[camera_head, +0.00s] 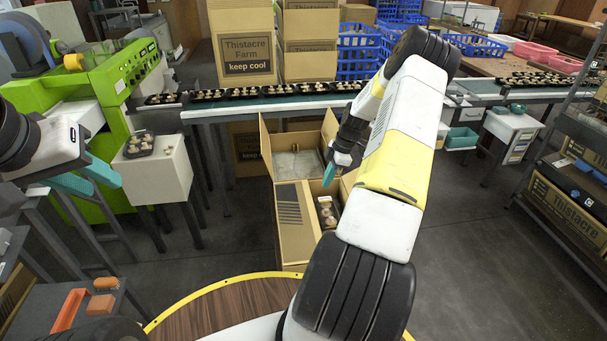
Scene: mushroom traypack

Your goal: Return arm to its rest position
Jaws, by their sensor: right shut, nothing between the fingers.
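My right arm reaches up from the bottom centre and bends down, so its gripper (329,174) hangs over the open cardboard box (294,226). The right gripper is shut and empty, with a teal fingertip showing. A dark tray of mushrooms (327,211) lies inside the box on its right side, below the gripper and apart from it; my arm partly hides the box's right side. My left gripper (90,178) is at the left edge, with its two teal fingers apart and nothing seen between them.
A white stand (155,179) holds a tray of mushrooms (139,145) beside the left gripper. A conveyor (258,106) with several trays crosses behind the box. A green machine (112,78) stands at left and a rack (585,180) at right. Floor right of my right arm is clear.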

